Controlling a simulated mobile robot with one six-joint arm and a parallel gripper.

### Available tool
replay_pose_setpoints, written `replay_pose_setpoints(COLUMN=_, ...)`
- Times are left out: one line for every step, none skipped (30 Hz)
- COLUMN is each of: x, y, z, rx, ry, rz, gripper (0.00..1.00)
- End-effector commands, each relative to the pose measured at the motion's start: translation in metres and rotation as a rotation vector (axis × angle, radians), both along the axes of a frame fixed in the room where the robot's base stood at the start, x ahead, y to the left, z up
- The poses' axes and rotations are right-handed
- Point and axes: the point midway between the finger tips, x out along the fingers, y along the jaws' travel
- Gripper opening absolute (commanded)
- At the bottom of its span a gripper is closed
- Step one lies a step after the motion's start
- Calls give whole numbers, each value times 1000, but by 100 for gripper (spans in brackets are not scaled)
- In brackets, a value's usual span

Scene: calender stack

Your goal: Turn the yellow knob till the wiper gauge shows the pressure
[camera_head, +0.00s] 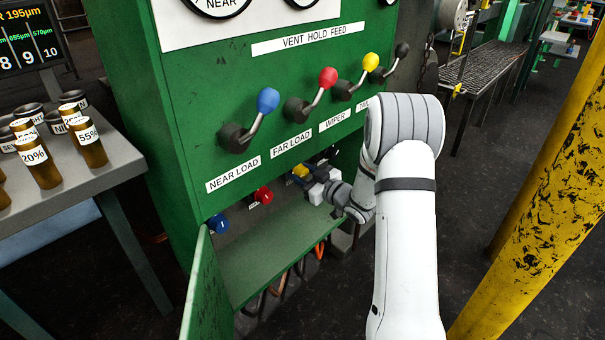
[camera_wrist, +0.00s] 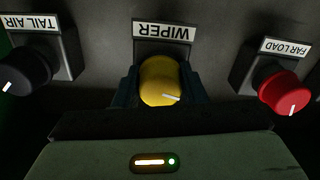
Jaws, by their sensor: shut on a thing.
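The yellow knob (camera_wrist: 160,82) is in the middle of the wrist view, below an upside-down WIPER label (camera_wrist: 163,31). My gripper (camera_wrist: 158,88) is shut on the yellow knob, with a dark finger on each side. In the head view the yellow knob (camera_head: 300,171) is partly hidden by my gripper (camera_head: 313,183), which reaches into the open compartment under the lever panel.
A red knob (camera_head: 263,195) and a blue knob (camera_head: 218,223) sit left of the yellow one. A black TAIL AIR knob (camera_wrist: 25,72) is on its other side. The open green door (camera_head: 198,290) and several levers are close by.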

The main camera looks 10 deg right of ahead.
Motion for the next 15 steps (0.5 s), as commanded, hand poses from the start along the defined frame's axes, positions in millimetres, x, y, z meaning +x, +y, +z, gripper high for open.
replay_pose_setpoints(x=0, y=-1, z=1, rx=2, ry=1, rz=-2, gripper=14)
replay_pose_setpoints(x=1, y=-1, z=1, rx=8, ry=5, rz=-2, gripper=14)
replay_pose_setpoints(x=1, y=-1, z=2, rx=20, ry=14, rz=-2, gripper=14)
replay_pose_setpoints(x=1, y=-1, z=3, rx=35, ry=25, rz=-2, gripper=14)
replay_pose_setpoints(x=1, y=-1, z=3, rx=55, ry=40, rz=-2, gripper=14)
replay_pose_setpoints(x=1, y=-1, z=4, rx=87, ry=64, rz=-2, gripper=14)
replay_pose_setpoints(x=1, y=-1, z=4, rx=115, ry=84, rz=-2, gripper=14)
replay_pose_setpoints(x=0, y=-1, z=5, rx=143, ry=104, rz=-2, gripper=14)
replay_pose_setpoints(x=0, y=-1, z=5, rx=180, ry=131, rz=-2, gripper=14)
replay_pose_setpoints(x=0, y=-1, z=5, rx=209, ry=150, rz=-2, gripper=14)
replay_pose_setpoints(x=0, y=-1, z=5, rx=234, ry=169, rz=-2, gripper=14)
replay_pose_setpoints(x=0, y=-1, z=4, rx=266, ry=192, rz=-3, gripper=14)
replay_pose_setpoints(x=0, y=-1, z=4, rx=287, ry=208, rz=-3, gripper=14)
replay_pose_setpoints(x=0, y=-1, z=4, rx=305, ry=220, rz=-3, gripper=14)
replay_pose_setpoints(x=0, y=-1, z=3, rx=324, ry=233, rz=-3, gripper=14)
